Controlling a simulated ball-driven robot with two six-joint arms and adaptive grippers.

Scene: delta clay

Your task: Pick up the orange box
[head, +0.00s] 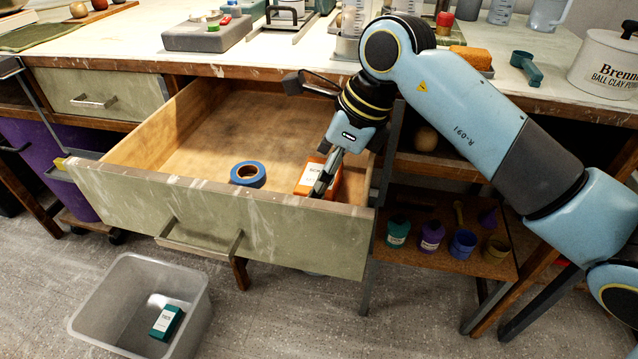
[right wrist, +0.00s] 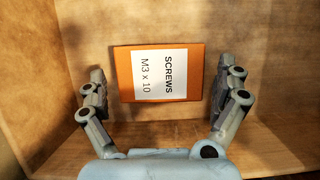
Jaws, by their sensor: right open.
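The orange box (head: 306,178) lies in the open drawer, near its front right corner. In the right wrist view the orange box (right wrist: 125,75) shows a white label reading "SCREWS M3 x 10". My right gripper (head: 325,180) reaches down into the drawer at the box and covers part of it in the head view. In the right wrist view my right gripper (right wrist: 158,80) is open, with one finger on each side of the box and gaps between fingers and box. My left gripper is not in view.
The wooden drawer (head: 225,205) is pulled out, with a roll of blue tape (head: 248,174) left of the box. A clear bin (head: 95,318) on the floor holds a teal box (head: 166,322). A low shelf (head: 455,262) with several small containers stands right of the drawer.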

